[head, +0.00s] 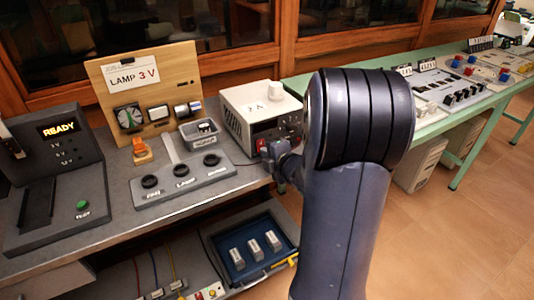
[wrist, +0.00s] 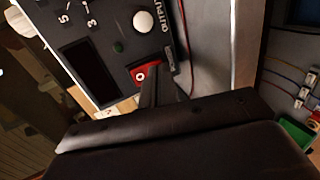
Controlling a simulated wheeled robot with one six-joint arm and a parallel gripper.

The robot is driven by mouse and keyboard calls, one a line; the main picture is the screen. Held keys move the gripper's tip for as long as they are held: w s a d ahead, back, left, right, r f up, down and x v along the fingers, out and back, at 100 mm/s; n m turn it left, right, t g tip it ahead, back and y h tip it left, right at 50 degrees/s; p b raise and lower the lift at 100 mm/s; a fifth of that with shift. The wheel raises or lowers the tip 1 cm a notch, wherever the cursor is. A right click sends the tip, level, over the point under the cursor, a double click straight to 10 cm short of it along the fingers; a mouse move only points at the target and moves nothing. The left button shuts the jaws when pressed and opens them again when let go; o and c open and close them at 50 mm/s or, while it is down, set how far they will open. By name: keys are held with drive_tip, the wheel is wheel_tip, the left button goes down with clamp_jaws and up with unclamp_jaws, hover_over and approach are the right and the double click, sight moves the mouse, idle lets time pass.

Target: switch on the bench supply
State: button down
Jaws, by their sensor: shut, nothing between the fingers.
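The bench supply (head: 262,103) is a pale box on the grey bench, left of my arm in the head view. Its front panel shows close up in the wrist view, with a dark, unlit display (wrist: 90,72), a pale round knob (wrist: 143,21) and the word OUTPUT. A red rocker switch (wrist: 141,74) marked O sits low on the panel. My gripper (wrist: 157,82) is shut and empty, its fingertips right by the switch and covering part of it. I cannot tell whether they touch it. In the head view my gripper (head: 268,153) is at the supply's front.
A grey socket board (head: 185,180), a wooden LAMP 3 V panel (head: 150,80) and a READY tester (head: 55,160) stand left of the supply. A blue tray (head: 232,265) with metal blocks is below. A green table (head: 450,75) is at right.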

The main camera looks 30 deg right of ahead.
drive_tip(key=shift+f, duration=0.1)
drive_tip(key=shift+w+f+b, duration=0.15)
drive_tip(key=shift+f+b, duration=0.15)
drive_tip(key=shift+b, duration=0.8)
drive_tip(key=shift+r+t, duration=0.3)
drive_tip(key=shift+r, duration=0.15)
drive_tip(key=shift+r+p, duration=0.65)
drive_tip(key=shift+r, duration=0.05)
